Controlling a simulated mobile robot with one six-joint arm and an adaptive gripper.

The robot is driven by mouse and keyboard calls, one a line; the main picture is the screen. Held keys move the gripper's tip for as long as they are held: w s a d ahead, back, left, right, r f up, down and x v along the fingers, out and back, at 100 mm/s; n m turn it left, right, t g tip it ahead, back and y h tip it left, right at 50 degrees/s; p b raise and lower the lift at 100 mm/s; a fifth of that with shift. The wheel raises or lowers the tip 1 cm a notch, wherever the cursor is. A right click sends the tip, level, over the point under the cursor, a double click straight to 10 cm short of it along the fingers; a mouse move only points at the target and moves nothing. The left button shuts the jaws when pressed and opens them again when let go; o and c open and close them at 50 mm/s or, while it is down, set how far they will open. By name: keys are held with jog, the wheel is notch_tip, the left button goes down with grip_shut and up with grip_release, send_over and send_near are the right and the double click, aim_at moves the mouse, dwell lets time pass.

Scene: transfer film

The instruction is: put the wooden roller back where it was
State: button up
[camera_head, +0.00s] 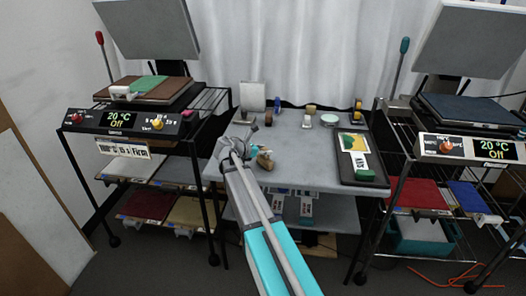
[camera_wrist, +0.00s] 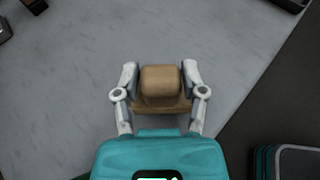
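The wooden roller (camera_wrist: 160,82) is a tan, rounded block with a flatter wooden part below it. In the wrist view it sits between the two fingers of my gripper (camera_wrist: 160,78), which press against its left and right sides. In the head view the roller (camera_head: 265,161) shows as a small brown piece just right of my gripper (camera_head: 257,152), over the front left part of the grey table (camera_head: 300,165). The arm hides part of it. I cannot tell whether it touches the tabletop.
Along the table's back stand a grey block (camera_head: 252,97), small jars and tape rolls (camera_head: 357,108). Heat presses on racks flank the table (camera_head: 125,122) (camera_head: 470,147). The table's middle is clear.

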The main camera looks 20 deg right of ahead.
jog(key=o, duration=0.3)
jog(key=shift+r, duration=0.15)
jog(key=p+v, duration=0.5)
jog(key=v, duration=0.7)
jog(key=shift+r, duration=0.1)
dwell(0.6)
jog(key=shift+s+a+f+m+g+y, duration=0.45)
jog(key=shift+s+a+f+m+y, duration=1.6)
jog(key=shift+s+m, duration=1.65)
jog(key=shift+s+a+f+m+g+y, duration=0.4)
jog(key=shift+s+a+f+m+y, duration=1.65)
jog(key=shift+s+m, duration=1.65)
jog(key=shift+s+a+f+m+g+y, duration=0.45)
jog(key=shift+s+a+f+m+y, duration=1.6)
jog(key=shift+s, duration=2.55)
